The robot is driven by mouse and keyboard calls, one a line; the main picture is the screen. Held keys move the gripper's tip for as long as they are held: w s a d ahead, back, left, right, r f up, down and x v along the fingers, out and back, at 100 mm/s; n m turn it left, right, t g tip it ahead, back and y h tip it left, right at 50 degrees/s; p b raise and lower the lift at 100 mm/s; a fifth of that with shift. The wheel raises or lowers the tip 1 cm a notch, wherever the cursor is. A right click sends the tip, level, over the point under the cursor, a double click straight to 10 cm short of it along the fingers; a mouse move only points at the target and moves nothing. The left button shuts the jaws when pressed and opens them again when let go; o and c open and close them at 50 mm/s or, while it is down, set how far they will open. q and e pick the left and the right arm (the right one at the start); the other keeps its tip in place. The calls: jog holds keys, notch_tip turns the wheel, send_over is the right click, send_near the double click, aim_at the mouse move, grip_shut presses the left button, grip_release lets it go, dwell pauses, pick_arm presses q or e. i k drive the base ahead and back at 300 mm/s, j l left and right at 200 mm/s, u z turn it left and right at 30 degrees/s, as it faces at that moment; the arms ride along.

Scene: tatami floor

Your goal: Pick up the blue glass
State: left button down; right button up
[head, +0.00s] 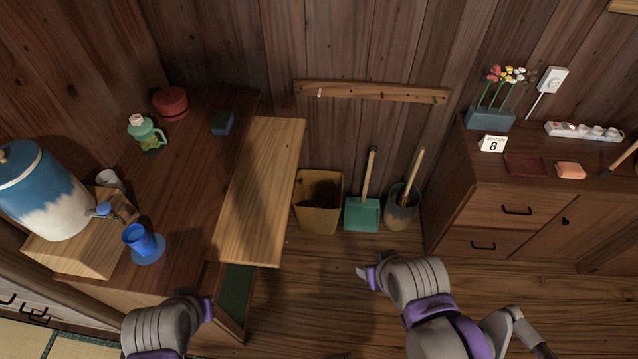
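The blue glass (136,237) stands on a blue saucer (152,252) near the front edge of the dark wooden counter at the left. The spigot of a blue and white dispenser (44,196) is just beside it. My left gripper (208,308) is below and to the right of the glass, near the counter's front corner, apart from the glass. My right gripper (366,277) is over the floor in the middle, far from the glass. The fingers of both are small and seen at an angle, so I cannot tell their opening.
A green pitcher (146,134), a red pot (171,102) and a sponge (222,123) stand farther back on the counter. A light wooden board (262,190) lies along its right side. A bin (318,200) and dustpan (362,213) stand by the wall. A cabinet (510,213) is at right.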

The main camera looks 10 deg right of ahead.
aim_at(134, 237)
jog(key=l, duration=0.15)
jog(key=u, duration=1.4)
jog(key=i+j+u, duration=0.15)
jog(key=i+u, duration=0.2)
